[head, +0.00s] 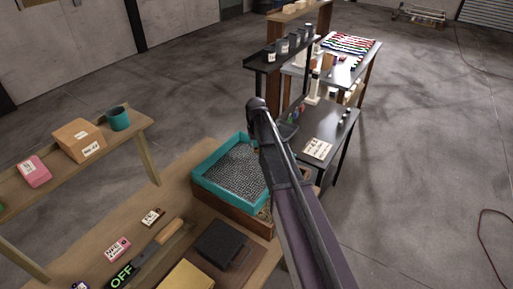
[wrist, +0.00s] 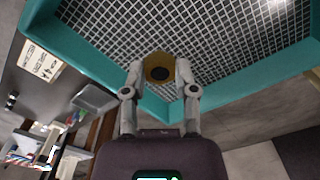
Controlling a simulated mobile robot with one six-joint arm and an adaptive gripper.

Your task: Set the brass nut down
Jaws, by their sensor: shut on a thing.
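Behind the nut in that view is the wire mesh of a teal-rimmed sieve tray (wrist: 115,92). I cannot tell whether the nut touches the mesh. The nut and fingertips are not visible there.
A dark side table (head: 335,125) with a printed card (head: 318,149) stands behind the tray. A shelf at left holds a cardboard box (head: 78,140) and a teal cup (head: 118,119).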

